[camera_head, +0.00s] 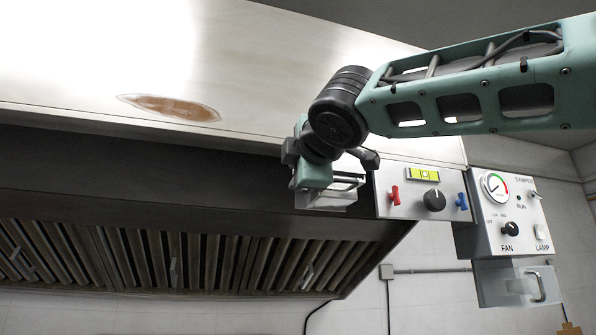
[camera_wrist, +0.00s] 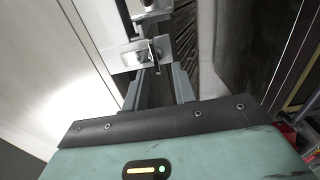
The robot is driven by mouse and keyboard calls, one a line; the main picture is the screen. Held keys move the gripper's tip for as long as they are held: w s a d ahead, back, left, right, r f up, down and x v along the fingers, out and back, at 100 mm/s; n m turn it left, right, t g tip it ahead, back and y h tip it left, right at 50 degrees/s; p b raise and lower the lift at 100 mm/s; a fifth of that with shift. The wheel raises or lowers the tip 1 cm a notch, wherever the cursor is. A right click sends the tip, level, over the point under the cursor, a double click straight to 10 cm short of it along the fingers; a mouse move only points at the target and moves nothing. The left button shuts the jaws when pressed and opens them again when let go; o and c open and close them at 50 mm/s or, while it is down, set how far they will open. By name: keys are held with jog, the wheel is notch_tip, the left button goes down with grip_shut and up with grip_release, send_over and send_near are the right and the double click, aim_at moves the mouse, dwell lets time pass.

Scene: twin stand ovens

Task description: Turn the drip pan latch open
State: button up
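A pale, partly see-through box-like part (camera_head: 338,198), which may be the drip pan, hangs at the hood's lower front edge and is partly hidden by my gripper (camera_head: 318,172). In the wrist view, a small metal plate (camera_wrist: 125,58) carries a thin upright tab (camera_wrist: 157,50) that looks like the latch. My gripper (camera_wrist: 157,78) also shows there, its two grey fingers apart and pointing at the plate. The tab is just beyond the fingertips, roughly in line with the gap. I cannot tell whether they touch it. Nothing is seen held.
The hood (camera_head: 250,60) fills the upper left, with slatted filters (camera_head: 150,258) beneath. A fan control box (camera_head: 505,215) stands close by, above a clear handled container (camera_head: 510,285).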

jog(key=b+v, duration=0.6)
jog(key=v, duration=1.1)
jog(key=shift+s, duration=0.25)
jog(key=shift+d+r, duration=0.1)
